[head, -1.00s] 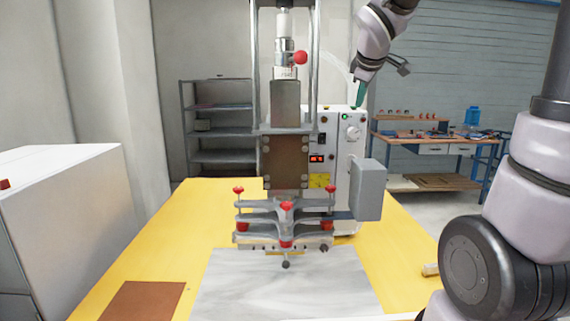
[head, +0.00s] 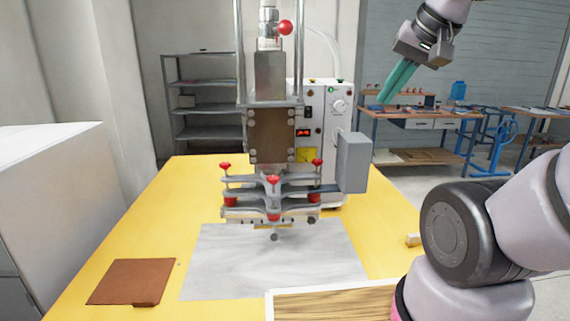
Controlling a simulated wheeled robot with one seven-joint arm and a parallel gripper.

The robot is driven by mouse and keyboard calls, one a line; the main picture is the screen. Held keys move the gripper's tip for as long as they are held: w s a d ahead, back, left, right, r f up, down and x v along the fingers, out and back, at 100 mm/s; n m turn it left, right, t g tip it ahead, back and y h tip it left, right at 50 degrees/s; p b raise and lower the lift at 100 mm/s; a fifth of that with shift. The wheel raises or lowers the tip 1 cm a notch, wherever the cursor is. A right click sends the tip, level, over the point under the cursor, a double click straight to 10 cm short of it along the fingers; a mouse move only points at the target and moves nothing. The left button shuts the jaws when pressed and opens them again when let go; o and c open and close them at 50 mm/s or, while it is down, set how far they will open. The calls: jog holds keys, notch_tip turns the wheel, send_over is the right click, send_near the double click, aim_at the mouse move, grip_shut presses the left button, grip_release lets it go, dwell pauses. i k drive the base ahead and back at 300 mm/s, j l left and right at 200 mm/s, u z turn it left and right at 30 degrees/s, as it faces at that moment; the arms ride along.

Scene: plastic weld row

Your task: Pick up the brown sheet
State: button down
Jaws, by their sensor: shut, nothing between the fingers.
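The brown sheet (head: 131,281) lies flat on the yellow table at its front left, apart from the grey plate. A small darker tab shows at its front edge. My gripper (head: 388,98) is at the upper right, raised well above the table and far from the sheet. Its teal fingers are shut together, point down to the left, and hold nothing.
A welding press (head: 272,195) with red knobs stands mid-table above a grey plate (head: 270,255), between my gripper and the sheet. A wood-filled tray (head: 335,305) is at the front. A white cabinet (head: 60,200) stands left. A small block (head: 413,240) lies right.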

aim_at(137, 283)
jog(key=i+j+u, duration=0.1)
jog(key=u, duration=1.4)
